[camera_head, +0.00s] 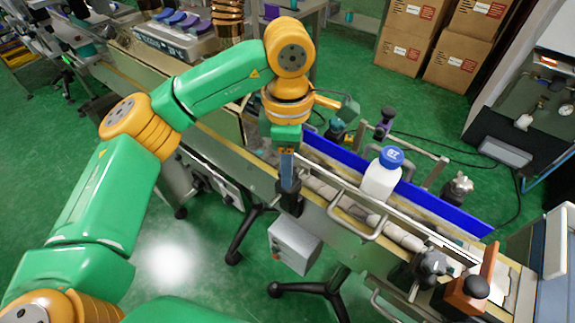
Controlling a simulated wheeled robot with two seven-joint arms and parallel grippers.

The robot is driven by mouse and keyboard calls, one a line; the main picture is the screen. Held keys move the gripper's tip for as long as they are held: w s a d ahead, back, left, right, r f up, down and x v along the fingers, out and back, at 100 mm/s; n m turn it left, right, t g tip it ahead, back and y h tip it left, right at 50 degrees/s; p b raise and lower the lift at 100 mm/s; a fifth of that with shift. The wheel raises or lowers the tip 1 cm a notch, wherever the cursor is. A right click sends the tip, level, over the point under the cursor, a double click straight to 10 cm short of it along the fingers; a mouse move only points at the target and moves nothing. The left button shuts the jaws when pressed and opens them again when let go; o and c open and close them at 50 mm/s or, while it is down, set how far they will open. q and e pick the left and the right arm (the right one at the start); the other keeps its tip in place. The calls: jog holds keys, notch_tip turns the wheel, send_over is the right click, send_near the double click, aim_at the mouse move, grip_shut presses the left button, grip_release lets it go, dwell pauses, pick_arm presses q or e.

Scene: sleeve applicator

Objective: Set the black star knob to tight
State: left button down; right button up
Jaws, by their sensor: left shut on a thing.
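My left gripper (287,178) points down at the near side of the conveyor. It is shut on a dark part at the conveyor's near edge, which I take to be the black star knob (291,202). The fingers and the small scale hide the knob's lobes, so its turn angle and any tight mark cannot be read. My right gripper is not in view.
A white bottle with a blue cap (382,175) stands on the conveyor (340,215), right of my gripper, between a metal guide rail and a blue side rail (445,207). Dark clamps (432,264) and an orange-brown block (470,292) stand at the right end. A grey box (294,246) hangs below.

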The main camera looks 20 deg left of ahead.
pick_arm(q)
jog(key=m, duration=0.6)
jog(key=shift+m, duration=0.4)
dwell(0.4)
jog(key=shift+c, duration=2)
grip_release()
notch_tip(320, 180, up, 7)
jog(key=shift+d+r+p, duration=0.1)
jog(key=shift+p, duration=0.2)
